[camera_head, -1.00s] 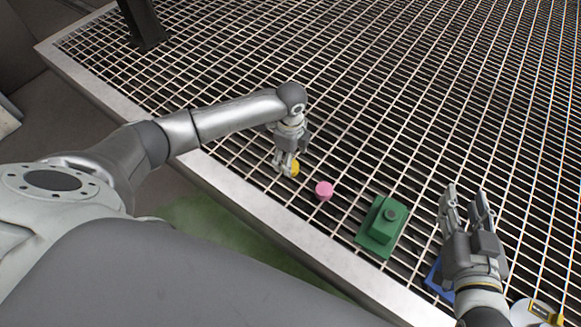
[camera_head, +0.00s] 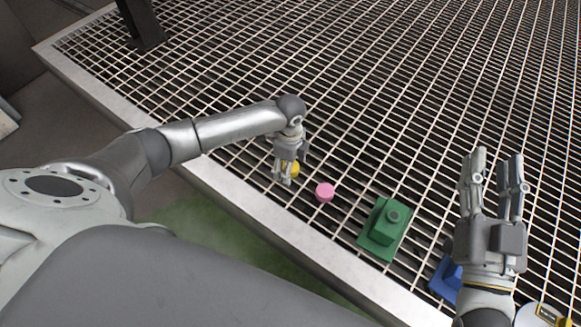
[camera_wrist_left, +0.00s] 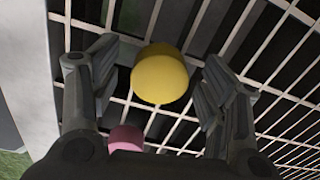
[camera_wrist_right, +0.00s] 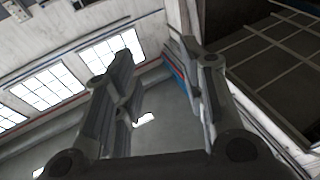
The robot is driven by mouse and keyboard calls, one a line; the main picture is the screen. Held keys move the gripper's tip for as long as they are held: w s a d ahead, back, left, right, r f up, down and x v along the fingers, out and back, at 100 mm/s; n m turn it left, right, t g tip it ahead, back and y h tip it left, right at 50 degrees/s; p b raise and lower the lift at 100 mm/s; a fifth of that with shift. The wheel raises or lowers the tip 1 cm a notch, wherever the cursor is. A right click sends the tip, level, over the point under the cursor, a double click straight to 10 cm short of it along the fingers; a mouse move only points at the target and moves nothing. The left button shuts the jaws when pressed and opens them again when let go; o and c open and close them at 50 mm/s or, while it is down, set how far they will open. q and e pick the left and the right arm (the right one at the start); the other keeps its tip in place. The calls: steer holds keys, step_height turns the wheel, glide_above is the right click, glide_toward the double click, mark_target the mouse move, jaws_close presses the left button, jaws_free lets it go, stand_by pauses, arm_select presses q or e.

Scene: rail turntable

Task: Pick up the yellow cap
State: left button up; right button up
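The yellow cap (camera_wrist_left: 160,75) lies on the metal grating, between the spread fingers of my left gripper (camera_wrist_left: 155,85) in the left wrist view. I see gaps on both sides of it, so the fingers do not look closed on it. In the head view the yellow cap (camera_head: 294,169) is partly hidden behind my left gripper (camera_head: 283,180), which points down at the grating. My right gripper (camera_head: 492,160) is raised at the right with its fingers apart and nothing between them. The right wrist view shows the same open, empty fingers (camera_wrist_right: 165,75).
A pink cap (camera_head: 325,192) sits just right of the left gripper. A green block-shaped piece (camera_head: 379,242) with a round top stands further right. A blue piece (camera_head: 440,283) is partly hidden by my right arm. The grating (camera_head: 400,80) beyond is clear.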

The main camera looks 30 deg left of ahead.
arm_select(q)
steer(key=c, duration=0.8)
steer(key=shift+o, duration=0.2)
steer(key=shift+r, duration=0.2)
arm_select(e)
steer(key=shift+f, duration=0.1)
